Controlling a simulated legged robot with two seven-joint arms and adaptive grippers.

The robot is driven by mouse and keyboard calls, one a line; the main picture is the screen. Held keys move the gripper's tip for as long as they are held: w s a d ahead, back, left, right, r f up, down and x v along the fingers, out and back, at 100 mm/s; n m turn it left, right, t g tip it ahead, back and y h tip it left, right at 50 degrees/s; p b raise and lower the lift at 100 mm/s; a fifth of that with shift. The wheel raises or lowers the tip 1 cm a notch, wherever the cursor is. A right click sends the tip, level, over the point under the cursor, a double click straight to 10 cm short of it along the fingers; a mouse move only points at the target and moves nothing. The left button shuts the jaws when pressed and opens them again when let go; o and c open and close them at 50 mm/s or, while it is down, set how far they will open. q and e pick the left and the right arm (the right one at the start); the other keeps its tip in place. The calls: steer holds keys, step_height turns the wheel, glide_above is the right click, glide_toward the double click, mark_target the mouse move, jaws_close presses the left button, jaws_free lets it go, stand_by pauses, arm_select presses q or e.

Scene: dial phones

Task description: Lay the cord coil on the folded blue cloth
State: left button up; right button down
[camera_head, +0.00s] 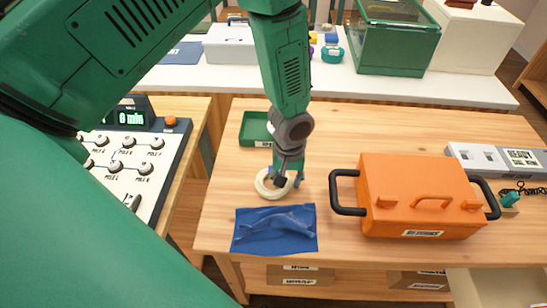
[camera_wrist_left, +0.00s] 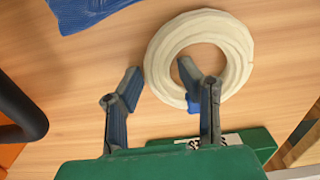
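The cord coil (camera_head: 259,185), a cream ring, lies on the wooden table just behind the blue cloth. It also shows in the left wrist view (camera_wrist_left: 239,55). The blue cloth (camera_head: 275,231) lies flat with raised creases near the table's front edge; its corner shows in the left wrist view (camera_wrist_left: 85,10). My left gripper (camera_head: 278,181) points down over the coil. In the left wrist view its fingers (camera_wrist_left: 160,75) are spread, one over the coil's opening and one outside the ring. Whether they touch the coil is unclear. My right gripper is out of view.
An orange case (camera_head: 420,190) with black handles stands right of the coil and cloth. A shallow green tray (camera_head: 254,128) lies behind the coil. A control panel (camera_head: 130,155) stands at the left on another table. Bare wood surrounds the cloth.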

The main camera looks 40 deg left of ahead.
arm_select(q)
jaws_close()
steer(key=shift+r, duration=0.1)
step_height(320, 180, up, 10)
steer(key=shift+f, duration=0.15)
steer(key=s+f+m+b, duration=0.2)
steer(key=b, duration=0.1)
steer(key=s+d+f+m+b, duration=0.1)
steer(key=s+m+b, duration=0.1)
steer(key=m+b, duration=0.1)
steer(key=shift+s+d+f+b, duration=0.1)
steer(key=shift+d+f+b, duration=0.05)
steer(key=shift+f+b, duration=0.2)
steer(key=shift+s+d+f+m, duration=0.15)
steer(key=shift+s+m, duration=0.25)
steer(key=shift+m, duration=0.4)
